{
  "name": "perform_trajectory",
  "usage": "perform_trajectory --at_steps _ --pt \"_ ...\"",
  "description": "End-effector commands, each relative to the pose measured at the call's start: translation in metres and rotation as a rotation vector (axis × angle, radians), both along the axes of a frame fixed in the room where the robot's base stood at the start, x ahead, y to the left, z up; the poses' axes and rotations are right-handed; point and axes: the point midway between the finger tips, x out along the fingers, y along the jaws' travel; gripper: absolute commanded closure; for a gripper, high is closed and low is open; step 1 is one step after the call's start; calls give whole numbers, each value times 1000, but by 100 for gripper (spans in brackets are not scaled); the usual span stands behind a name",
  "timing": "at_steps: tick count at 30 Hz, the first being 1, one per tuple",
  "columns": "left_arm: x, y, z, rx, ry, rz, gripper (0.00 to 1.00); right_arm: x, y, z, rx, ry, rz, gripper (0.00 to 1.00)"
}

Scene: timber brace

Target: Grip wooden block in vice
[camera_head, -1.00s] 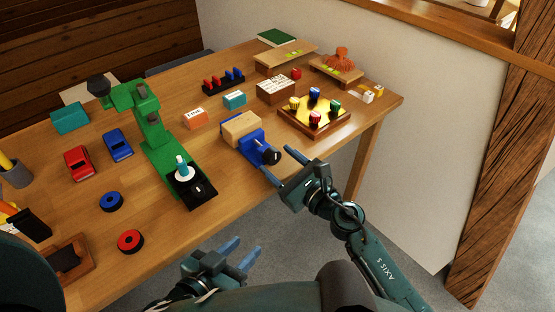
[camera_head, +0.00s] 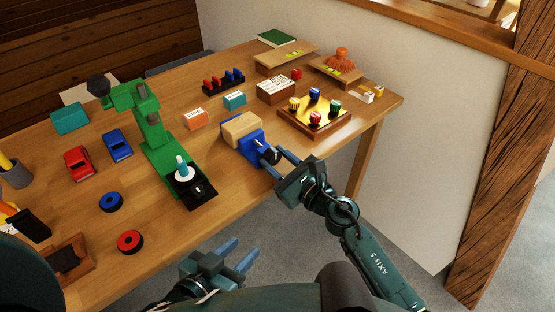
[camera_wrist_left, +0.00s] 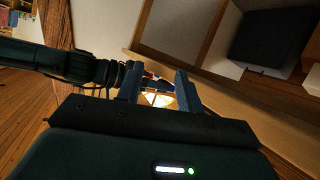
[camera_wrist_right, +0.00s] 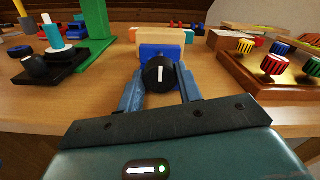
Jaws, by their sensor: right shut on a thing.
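The blue vice (camera_head: 250,147) stands near the table's front edge with the wooden block (camera_head: 240,125) at its jaws. Whether the block is clamped tight I cannot tell. The vice's black knob (camera_wrist_right: 159,74) carries a white line, upright in the right wrist view. My right gripper (camera_head: 276,160) is shut on the knob, with one finger on each side of it; the right wrist view shows its fingers (camera_wrist_right: 160,92) too. My left gripper (camera_head: 240,256) is open and empty in front of the table, below the vice in the head view; its fingers also show in the left wrist view (camera_wrist_left: 158,88).
A wooden tray with coloured knobs (camera_head: 314,117) is right of the vice. A green machine (camera_head: 155,140) with a black base stands to the left. Blue and red rings (camera_head: 130,241) and toy cars lie further left.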

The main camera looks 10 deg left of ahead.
Motion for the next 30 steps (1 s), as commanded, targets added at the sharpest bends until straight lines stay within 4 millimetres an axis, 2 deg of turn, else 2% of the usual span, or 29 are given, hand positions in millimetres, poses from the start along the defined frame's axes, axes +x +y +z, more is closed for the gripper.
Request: perform_trajectory --at_steps 11,30 --pt "1 -1 2 -1 1 -2 64 0 -1 0 45 59 0 88" --pt "2 -5 -3 -2 36 -12 64 0 0 0 313 404 1 88"
